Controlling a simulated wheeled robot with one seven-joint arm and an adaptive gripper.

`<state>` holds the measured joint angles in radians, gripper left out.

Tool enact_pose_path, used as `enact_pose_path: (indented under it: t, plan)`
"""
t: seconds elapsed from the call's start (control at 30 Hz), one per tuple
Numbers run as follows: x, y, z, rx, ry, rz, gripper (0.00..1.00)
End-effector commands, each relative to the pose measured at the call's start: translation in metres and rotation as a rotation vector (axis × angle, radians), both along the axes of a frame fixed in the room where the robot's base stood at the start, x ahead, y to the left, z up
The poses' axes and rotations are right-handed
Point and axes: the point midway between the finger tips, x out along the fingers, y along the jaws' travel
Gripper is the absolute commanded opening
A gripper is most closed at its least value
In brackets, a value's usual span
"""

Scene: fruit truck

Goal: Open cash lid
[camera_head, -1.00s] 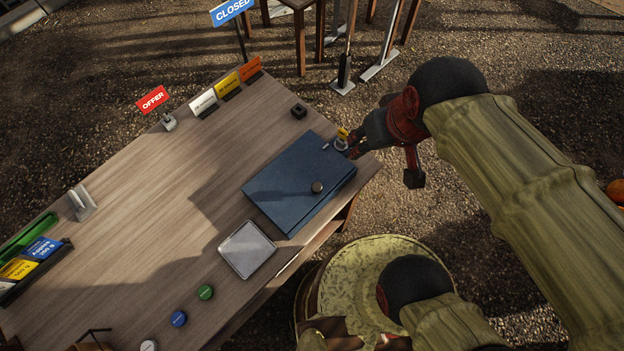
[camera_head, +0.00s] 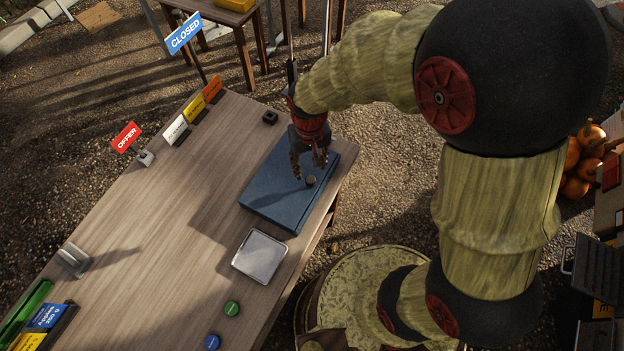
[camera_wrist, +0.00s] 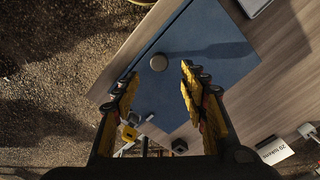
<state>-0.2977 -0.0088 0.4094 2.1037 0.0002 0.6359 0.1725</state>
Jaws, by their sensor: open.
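The cash box is a flat dark blue box (camera_head: 270,190) on the wooden table, and its lid is shut. My gripper is open and empty. Whether a finger touches the lid cannot be told.
A square metal tray (camera_head: 260,256) lies in front of the box, with green (camera_head: 231,308) and blue (camera_head: 212,342) round pieces nearby. A small black block (camera_head: 270,117) stands behind it. Offer (camera_head: 126,138) and closed (camera_head: 184,33) signs stand at the back. The table's middle is clear.

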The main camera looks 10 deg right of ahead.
Motion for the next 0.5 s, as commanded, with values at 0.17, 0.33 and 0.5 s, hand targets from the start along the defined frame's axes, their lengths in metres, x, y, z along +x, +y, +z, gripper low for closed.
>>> enact_pose_path:
  t: [0.17, 0.33, 0.5]
  plan:
    - [-0.001, -0.001, -0.024, -0.001, 0.004, -0.002, 0.43]
    - [-0.001, -0.001, -0.051, -0.002, 0.005, -0.002, 0.43]
    - [-0.001, -0.001, -0.069, -0.001, 0.003, -0.002, 0.43]
